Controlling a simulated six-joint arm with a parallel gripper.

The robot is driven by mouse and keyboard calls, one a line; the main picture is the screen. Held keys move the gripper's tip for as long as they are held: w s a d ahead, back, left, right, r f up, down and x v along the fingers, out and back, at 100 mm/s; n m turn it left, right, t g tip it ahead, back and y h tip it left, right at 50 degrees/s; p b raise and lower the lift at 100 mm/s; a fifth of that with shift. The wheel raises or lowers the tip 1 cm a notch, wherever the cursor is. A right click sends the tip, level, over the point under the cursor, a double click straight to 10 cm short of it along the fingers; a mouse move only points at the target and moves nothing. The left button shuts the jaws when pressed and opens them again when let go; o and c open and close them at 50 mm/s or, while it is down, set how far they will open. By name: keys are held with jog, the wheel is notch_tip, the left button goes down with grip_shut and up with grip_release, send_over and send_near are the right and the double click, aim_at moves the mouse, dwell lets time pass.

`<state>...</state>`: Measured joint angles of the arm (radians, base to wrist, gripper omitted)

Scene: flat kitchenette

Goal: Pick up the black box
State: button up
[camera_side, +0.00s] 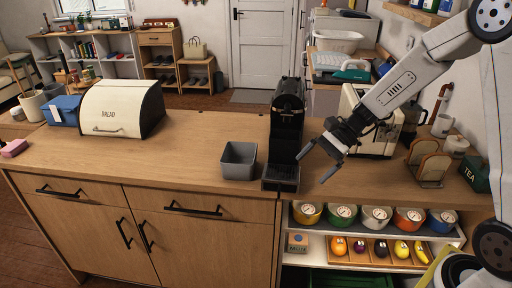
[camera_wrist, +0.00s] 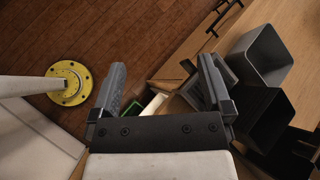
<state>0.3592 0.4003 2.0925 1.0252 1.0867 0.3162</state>
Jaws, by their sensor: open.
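A dark grey, open-topped square box (camera_side: 238,160) stands upright on the wooden counter, just left of the black coffee machine; it is the nearest match to a black box. The wrist view shows the box (camera_wrist: 262,58) at the upper right, outside the fingers, with its inside looking empty. My gripper (camera_side: 318,163) is open and empty, above the counter to the right of the coffee machine in the side view. In the wrist view my gripper (camera_wrist: 162,72) has its fingers spread wide, with floor and the counter's front edge seen between them.
The tall coffee machine (camera_side: 287,115) stands between my gripper and the box. A bread bin (camera_side: 115,110) and a blue box (camera_side: 62,111) are at the left. A toaster (camera_side: 372,130) is behind my gripper. The counter left of the grey box is clear.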

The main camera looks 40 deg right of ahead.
jog(key=w+d+r+m+t+y, duration=0.1)
jog(key=w+d+m+t+y, duration=0.1)
jog(key=w+d+m+t, duration=1.1)
jog(key=n+g, duration=0.2)
send_near(289, 150)
jog(key=w, duration=0.1)
jog(key=w+f, duration=0.1)
jog(key=w+d, duration=0.1)
jog(key=w, duration=0.1)
jog(key=shift+f, duration=0.35)
jog(key=shift+x, duration=3.8)
jog(key=shift+s+a+f, duration=0.1)
jog(key=shift+a+f, duration=0.05)
jog(key=c, duration=0.9)
